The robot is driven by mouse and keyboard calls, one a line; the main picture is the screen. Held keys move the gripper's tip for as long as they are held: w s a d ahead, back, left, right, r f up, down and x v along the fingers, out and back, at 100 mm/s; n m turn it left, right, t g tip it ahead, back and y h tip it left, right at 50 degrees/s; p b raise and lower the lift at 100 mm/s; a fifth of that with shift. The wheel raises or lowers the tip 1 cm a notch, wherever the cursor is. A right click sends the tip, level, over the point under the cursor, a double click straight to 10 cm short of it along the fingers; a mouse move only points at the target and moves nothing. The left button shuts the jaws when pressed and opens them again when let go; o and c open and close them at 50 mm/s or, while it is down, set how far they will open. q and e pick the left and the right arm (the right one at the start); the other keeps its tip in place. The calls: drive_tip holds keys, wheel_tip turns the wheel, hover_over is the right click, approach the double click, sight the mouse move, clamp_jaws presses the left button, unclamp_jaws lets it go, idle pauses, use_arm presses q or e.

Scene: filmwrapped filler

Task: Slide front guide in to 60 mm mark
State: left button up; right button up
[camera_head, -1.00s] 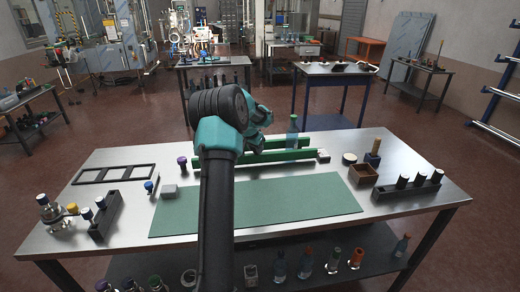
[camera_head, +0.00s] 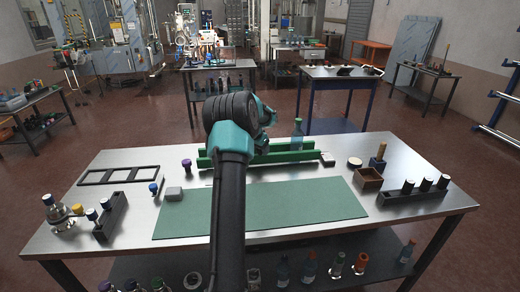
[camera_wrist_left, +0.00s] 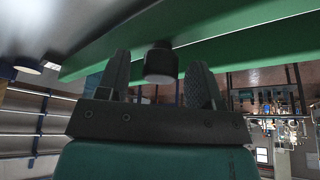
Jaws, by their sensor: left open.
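Two long green guide rails lie across the back half of the steel table. The front guide (camera_head: 290,158) is the nearer one; the rear guide (camera_head: 307,142) lies roughly parallel behind it. I cannot tell if the fingers touch the knob. In the head view my arm hides it. No 60 mm mark is readable.
A green mat (camera_head: 300,205) covers the table's front middle. A small grey block (camera_head: 174,194) lies by its left corner. A purple-capped piece (camera_head: 186,165) stands left of the rails. A brown box (camera_head: 369,178) and a dark rack (camera_head: 412,193) are at right.

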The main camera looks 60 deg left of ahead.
use_arm(q)
drive_tip(key=shift+r, duration=0.1)
drive_tip(key=v, duration=1.7)
drive_tip(key=shift+d+r, duration=0.1)
